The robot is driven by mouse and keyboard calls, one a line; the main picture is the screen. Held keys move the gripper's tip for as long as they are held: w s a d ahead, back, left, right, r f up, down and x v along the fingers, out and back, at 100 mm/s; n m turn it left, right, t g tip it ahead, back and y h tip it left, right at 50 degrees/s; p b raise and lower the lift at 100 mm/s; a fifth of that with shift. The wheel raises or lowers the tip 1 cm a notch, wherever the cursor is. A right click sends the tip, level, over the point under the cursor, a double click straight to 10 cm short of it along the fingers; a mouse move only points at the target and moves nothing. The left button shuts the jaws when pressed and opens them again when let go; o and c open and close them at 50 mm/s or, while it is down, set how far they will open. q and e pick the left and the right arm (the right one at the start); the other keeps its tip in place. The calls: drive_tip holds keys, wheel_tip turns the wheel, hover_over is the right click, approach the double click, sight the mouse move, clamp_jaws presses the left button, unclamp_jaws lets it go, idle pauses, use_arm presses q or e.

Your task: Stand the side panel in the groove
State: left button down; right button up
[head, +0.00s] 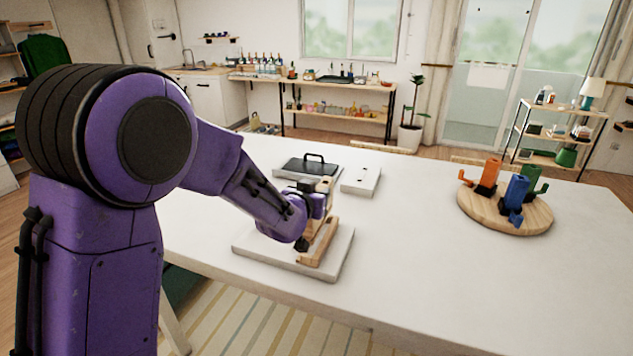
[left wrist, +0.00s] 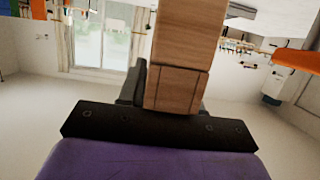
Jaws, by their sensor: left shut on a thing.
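My left gripper (head: 318,206) is over a pale slab (head: 268,250) near the front edge of the white table. In the left wrist view it is shut on a wooden piece (left wrist: 185,75), which looks like the side panel. The piece extends out from between the dark fingers. In the head view a light wooden part (head: 320,242) shows beside the gripper at the slab's right side. My gripper and wrist hide much of this area. The groove cannot be made out, nor whether the held piece touches anything below. My right gripper is not in view.
Behind the slab are a dark tray with a handle (head: 305,167) and a small pale block (head: 361,181). A round wooden board (head: 490,216) with orange, blue and green parts stands at the right. The table (head: 420,260) between is clear.

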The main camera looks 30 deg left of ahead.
sight(314, 227)
use_arm(q)
drive_tip(key=shift+w+f+g, duration=0.15)
drive_tip(key=shift+f+g, duration=0.15)
drive_tip(key=shift+f, duration=0.6)
drive_tip(key=shift+p, duration=0.65)
idle(0.6)
drive_tip(key=shift+f+b, duration=1.4)
drive_tip(key=shift+f, duration=0.6)
drive_tip(key=c, duration=0.7)
unclamp_jaws()
drive_tip(key=b+v, duration=0.1)
drive_tip(key=v, duration=0.5)
drive_tip(key=p+v, duration=0.2)
drive_tip(key=v, duration=0.2)
drive_tip(key=shift+s+r+p, duration=0.1)
drive_tip(key=shift+s+p, duration=0.25)
